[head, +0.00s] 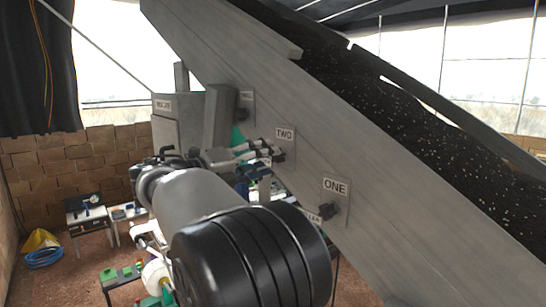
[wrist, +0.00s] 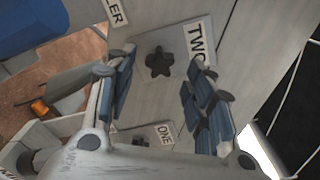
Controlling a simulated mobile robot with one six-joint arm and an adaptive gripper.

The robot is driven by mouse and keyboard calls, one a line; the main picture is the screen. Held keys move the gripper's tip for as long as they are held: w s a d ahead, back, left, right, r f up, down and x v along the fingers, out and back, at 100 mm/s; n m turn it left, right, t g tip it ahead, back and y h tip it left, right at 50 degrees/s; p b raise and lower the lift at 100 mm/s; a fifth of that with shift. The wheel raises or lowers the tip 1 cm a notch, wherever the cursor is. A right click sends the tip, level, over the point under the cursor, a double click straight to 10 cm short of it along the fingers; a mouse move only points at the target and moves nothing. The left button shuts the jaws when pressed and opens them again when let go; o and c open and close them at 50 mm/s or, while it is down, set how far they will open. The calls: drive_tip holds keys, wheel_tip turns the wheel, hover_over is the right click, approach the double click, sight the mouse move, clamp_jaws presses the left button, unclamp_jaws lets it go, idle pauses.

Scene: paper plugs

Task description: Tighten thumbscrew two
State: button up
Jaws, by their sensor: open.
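Thumbscrew two is a dark, star-shaped knob (wrist: 159,62) on a grey plate beside the label TWO (wrist: 198,42) in the wrist view. In the head view the label TWO (head: 285,134) shows on the slanted beam, with the knob partly hidden by my gripper. My gripper (wrist: 163,90) is open and empty. Its blue-padded fingers stand on either side of the knob in the picture, apart from it. In the head view my gripper (head: 272,152) is close to plate two.
Thumbscrew one (head: 327,210) sits lower right on the grey slanted beam (head: 390,190), near the label ONE (head: 335,187). A third plate (head: 245,106) is higher up, beside a grey box (head: 178,130). A small table (head: 88,212) stands at the left by a brick wall.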

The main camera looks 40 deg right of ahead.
drive_tip(key=d, duration=0.3)
drive_tip(key=shift+w, duration=0.1)
idle(0.3)
drive_tip(key=shift+c, duration=0.3)
drive_tip(key=c, duration=1)
